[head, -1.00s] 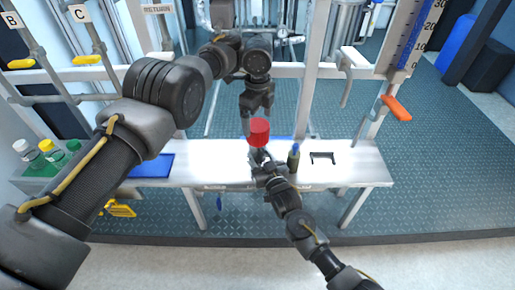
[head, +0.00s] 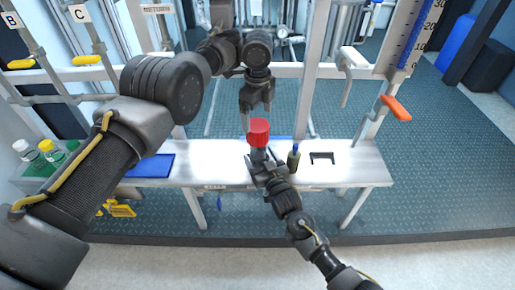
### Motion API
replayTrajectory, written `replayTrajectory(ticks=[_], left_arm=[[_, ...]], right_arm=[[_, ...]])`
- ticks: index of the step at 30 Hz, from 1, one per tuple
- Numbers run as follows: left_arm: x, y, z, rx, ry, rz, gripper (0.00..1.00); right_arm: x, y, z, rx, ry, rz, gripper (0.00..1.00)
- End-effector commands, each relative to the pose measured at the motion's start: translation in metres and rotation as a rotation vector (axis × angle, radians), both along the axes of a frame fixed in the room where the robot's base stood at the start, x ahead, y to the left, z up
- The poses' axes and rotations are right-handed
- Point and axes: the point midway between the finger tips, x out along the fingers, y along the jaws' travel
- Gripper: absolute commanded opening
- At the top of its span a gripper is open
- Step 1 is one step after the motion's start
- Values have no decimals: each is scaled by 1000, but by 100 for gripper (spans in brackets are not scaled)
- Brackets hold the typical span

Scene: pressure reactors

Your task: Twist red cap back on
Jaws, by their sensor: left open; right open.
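The red cap (head: 259,131) is in the middle of the head view, above the white bench. It appears to sit at the top of a grey bottle or neck (head: 259,154), mostly hidden by my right gripper. My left gripper (head: 257,120) points down from above, its fingers open and close around or just behind the cap; I cannot tell whether they touch it. My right gripper (head: 256,165) comes from below, open, with its fingers beside the grey part under the cap.
A black bracket (head: 322,158) lies farther right. A blue mat (head: 152,166) is at left.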

Motion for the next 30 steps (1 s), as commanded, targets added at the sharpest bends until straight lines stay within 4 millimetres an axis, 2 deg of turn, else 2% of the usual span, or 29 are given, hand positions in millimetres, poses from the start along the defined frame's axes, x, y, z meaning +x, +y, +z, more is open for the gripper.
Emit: replayTrajectory(ticks=[4,12,18,24,30], left_arm=[[0,0,3,0,0,0,92],[0,0,8,0,0,0,92],[0,0,10,0,0,0,92],[0,0,10,0,0,0,92],[0,0,10,0,0,0,92]], right_arm=[[-15,-7,-1,-1,2,0,75],[-63,-27,-1,0,3,-1,75],[-89,-37,-1,-1,3,-1,75],[-99,-42,-1,-1,3,-1,75],[-99,-42,-1,-1,2,-1,75]])
